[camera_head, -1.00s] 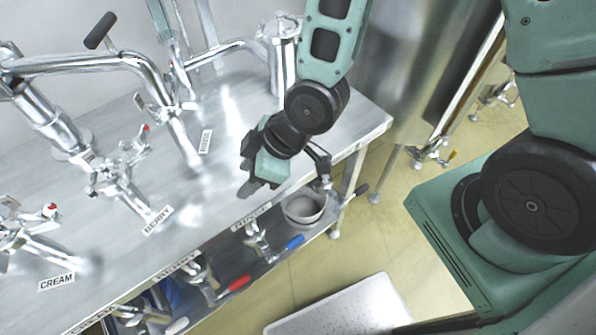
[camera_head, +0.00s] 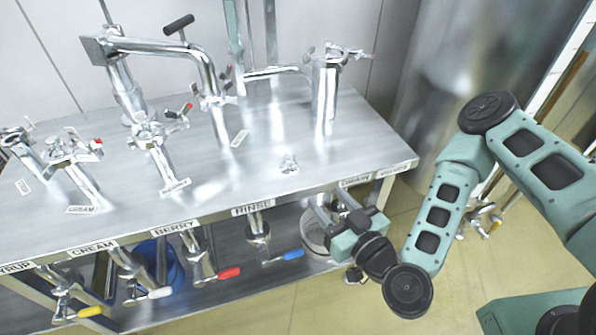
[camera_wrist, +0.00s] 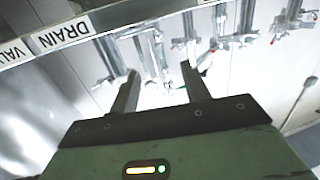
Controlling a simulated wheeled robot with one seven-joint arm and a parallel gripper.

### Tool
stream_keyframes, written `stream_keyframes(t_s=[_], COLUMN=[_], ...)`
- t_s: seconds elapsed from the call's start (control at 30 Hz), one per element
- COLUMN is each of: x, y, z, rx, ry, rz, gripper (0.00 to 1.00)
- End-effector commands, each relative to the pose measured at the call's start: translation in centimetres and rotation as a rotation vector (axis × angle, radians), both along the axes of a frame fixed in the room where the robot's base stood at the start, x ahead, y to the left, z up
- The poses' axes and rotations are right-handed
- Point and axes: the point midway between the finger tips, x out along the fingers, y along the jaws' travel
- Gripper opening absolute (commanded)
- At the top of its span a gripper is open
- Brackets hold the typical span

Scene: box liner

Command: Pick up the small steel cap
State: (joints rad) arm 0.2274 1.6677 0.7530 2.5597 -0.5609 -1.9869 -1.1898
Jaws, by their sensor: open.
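A small shiny steel piece, which looks like the steel cap (camera_head: 288,164), sits on the steel table top (camera_head: 330,160) near its front edge, right of the RINSE tap in the head view. My gripper (camera_head: 330,207) is in front of the table's front edge, to the right of and nearer than the cap, with its fingers pointing toward the table. In the wrist view the two fingers (camera_wrist: 160,74) are spread apart with nothing held between them. I cannot clearly make out the cap in the wrist view.
Steel taps and pipes (camera_head: 215,100) stand along the table's left and back, with a tall cylinder (camera_head: 326,90) at the back right. Below the edge are valves with coloured handles (camera_head: 229,273) and a pale bucket (camera_head: 313,232). The table around the cap is clear.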

Motion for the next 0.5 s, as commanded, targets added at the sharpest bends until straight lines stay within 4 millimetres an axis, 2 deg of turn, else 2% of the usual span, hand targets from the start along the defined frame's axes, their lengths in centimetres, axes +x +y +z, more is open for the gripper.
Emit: stream_keyframes(t_s=[0.23, 0.5], x=[1.3, 3.0], y=[0.7, 1.9], z=[-0.4, 0.2], rx=[-0.006, -0.011], ry=[-0.007, -0.002], rz=[0.006, 0.009], gripper=[0.47, 0.47])
